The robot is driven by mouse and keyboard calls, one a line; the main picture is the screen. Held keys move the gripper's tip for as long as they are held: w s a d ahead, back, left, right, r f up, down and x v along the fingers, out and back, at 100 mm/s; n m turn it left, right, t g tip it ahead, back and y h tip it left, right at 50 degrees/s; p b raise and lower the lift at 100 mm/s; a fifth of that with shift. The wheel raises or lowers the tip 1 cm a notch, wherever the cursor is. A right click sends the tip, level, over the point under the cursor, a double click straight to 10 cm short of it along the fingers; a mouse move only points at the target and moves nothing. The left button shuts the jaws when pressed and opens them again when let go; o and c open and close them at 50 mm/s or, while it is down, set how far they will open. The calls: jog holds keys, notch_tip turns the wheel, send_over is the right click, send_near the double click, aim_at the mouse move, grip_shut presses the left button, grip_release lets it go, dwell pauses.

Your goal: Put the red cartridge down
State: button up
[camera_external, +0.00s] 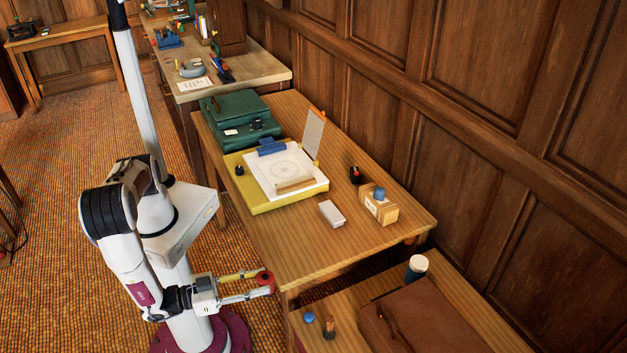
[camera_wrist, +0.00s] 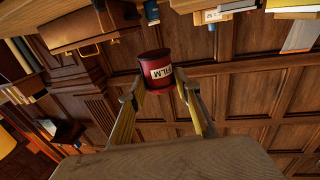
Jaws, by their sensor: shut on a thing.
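The red cartridge (camera_wrist: 152,65), a short cylinder with a pale label reading "FILM", sits between the fingertips of my gripper (camera_wrist: 158,88) in the wrist view. In the external view, my gripper (camera_external: 262,288) is shut on the red cartridge (camera_external: 266,277). It holds it in the air near the front left corner of the wooden table (camera_external: 290,250). The fingers cover part of the cartridge's sides.
On the table are a yellow drafting board (camera_external: 250,203) with paper, a green case (camera_external: 232,108), a white box (camera_external: 332,213) and a tan box (camera_external: 378,207). The table's front left is clear. A lower table holds a brown bag (camera_external: 425,325) and a white-capped jar (camera_external: 417,266).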

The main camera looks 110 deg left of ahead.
jog(key=s+a+f+n+g+y, duration=0.1)
jog(key=s+f+n+g+y, duration=0.1)
jog(key=s, duration=0.5)
jog(key=s+a+f+n+g+y, duration=0.1)
jog(key=s+f+n+g+y, duration=0.1)
jog(key=s+n+g+y, duration=0.2)
jog(key=s+n+g, duration=0.1)
jog(key=s+g, duration=0.2)
jog(key=shift+f+y, duration=0.2)
jog(key=shift+y, duration=0.2)
jog(key=x, duration=2.8)
jog(key=shift+s+a+f, duration=0.1)
jog(key=shift+a+f, duration=0.1)
jog(key=shift+x, duration=1.75)
jog(key=shift+f, duration=0.3)
